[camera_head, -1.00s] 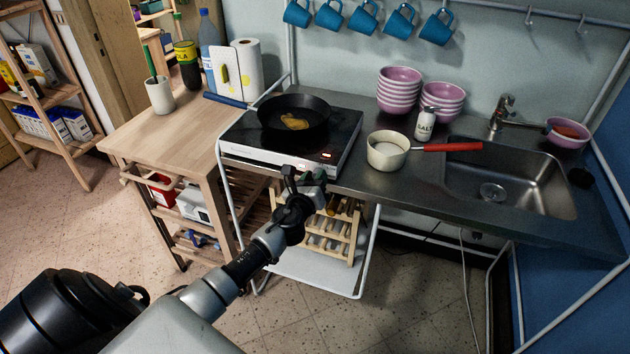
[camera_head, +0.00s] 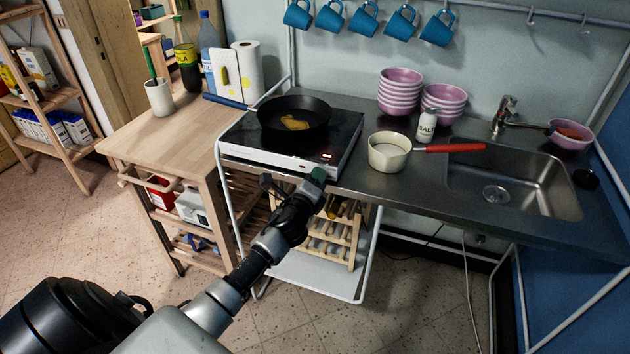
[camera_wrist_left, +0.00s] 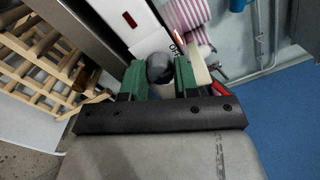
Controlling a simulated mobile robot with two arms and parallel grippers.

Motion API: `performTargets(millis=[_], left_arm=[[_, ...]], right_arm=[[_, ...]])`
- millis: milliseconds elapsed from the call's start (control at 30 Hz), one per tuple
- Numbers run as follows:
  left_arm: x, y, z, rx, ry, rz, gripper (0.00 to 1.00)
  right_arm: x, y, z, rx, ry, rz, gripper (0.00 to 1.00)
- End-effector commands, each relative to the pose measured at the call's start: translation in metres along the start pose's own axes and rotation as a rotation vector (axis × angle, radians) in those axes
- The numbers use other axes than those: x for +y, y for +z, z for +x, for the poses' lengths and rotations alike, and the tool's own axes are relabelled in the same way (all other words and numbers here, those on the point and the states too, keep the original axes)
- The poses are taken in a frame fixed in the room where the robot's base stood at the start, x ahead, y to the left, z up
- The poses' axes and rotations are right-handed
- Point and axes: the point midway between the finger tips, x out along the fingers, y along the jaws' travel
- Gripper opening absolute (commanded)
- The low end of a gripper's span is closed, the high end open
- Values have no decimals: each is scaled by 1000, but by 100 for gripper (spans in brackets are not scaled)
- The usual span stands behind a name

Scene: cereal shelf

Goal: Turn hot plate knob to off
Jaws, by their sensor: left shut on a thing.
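The hot plate (camera_head: 262,156) has a black top and a white front panel, and stands on the steel counter. A red display is lit on its top right, and a dark red window shows on the white panel in the left wrist view (camera_wrist_left: 146,20). My left gripper (camera_head: 318,175) is at the right part of the front panel. In the left wrist view its green fingers (camera_wrist_left: 160,78) are on either side of a round grey knob (camera_wrist_left: 160,64), shut on it. Letters beginning with "O" show beside the knob. The knob is hidden in the head view.
A black pan (camera_head: 293,116) with food sits on the hot plate, its blue handle pointing left. A cream saucepan (camera_head: 387,155) with a red handle stands to the right. A wooden bottle rack (camera_head: 335,240) is below the counter.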

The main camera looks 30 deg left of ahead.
Motion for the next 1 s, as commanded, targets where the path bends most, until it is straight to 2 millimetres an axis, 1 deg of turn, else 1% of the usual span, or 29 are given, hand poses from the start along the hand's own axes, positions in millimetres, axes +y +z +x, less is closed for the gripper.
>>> performTargets(millis=[200, 567, 600, 767, 1000], left_arm=[[0, 0, 0, 0, 0, -35, 6], [0, 0, 0, 0, 1, -40, 6], [0, 0, 0, 0, 1, -40, 31], [0, 0, 0, 0, 1, -39, 56], [0, 0, 0, 0, 1, -37, 56]], right_arm=[[1, 0, 1, 0, 1, 0, 43], [2, 0, 1, 0, 2, -1, 43], [2, 0, 1, 0, 2, -1, 43], [2, 0, 1, 0, 2, -2, 43], [2, 0, 1, 0, 2, -2, 43]])
